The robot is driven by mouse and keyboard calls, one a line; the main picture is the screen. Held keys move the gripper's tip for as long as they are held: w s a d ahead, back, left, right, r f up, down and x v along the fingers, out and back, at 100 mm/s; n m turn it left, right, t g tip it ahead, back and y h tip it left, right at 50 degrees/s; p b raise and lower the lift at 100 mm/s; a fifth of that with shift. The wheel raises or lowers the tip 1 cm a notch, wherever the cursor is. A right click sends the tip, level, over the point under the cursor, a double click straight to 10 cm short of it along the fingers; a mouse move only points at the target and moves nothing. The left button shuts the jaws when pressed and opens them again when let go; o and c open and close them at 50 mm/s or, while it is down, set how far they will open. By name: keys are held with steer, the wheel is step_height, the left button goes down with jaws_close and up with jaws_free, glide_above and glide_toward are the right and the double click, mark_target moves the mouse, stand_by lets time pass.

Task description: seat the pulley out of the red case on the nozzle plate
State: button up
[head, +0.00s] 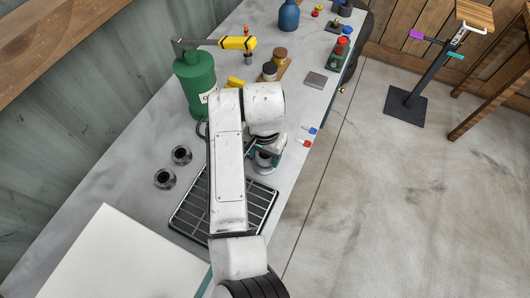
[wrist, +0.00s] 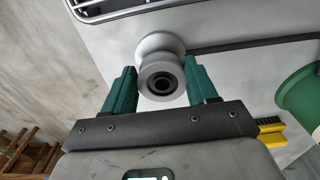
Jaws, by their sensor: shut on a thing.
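A grey metal pulley (wrist: 161,77) with a dark bore sits between the teal fingers of my gripper (wrist: 162,85) in the wrist view. The fingers are shut on it from both sides. In the head view my gripper (head: 264,157) is at the bench's right side, partly behind my white arm, with the pulley (head: 264,167) low between its fingers. I cannot tell whether the pulley touches the bench. I cannot make out a red case. I cannot tell which thing is the nozzle plate; a small grey square plate (head: 316,79) lies farther back.
A black-framed grid tray (head: 187,218) lies under my arm. Two dark ring-like parts (head: 165,178) (head: 182,155) stand left of it. A green can (head: 196,84), a white box (head: 120,260) and small red and blue pieces (head: 305,143) are nearby. The bench's right edge is close.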

mark_target(265, 161)
steer(key=shift+s+d+f, duration=0.1)
steer(key=shift+s+f, duration=0.05)
steer(key=shift+f, duration=0.35)
steer(key=shift+s+d+f, duration=0.1)
steer(key=shift+f, duration=0.55)
jaws_close()
steer(key=shift+a+f+b, duration=0.1)
steer(key=shift+f+b, duration=0.15)
steer(key=shift+b, duration=0.1)
steer(key=o, duration=1)
jaws_free()
steer(key=shift+w+f, duration=0.1)
steer(key=shift+w, duration=0.05)
steer(key=o, duration=0.3)
steer(key=shift+o, duration=0.2)
step_height(265, 161, up, 12)
steer(key=shift+a+f+b, duration=0.25)
steer(key=shift+b, duration=0.15)
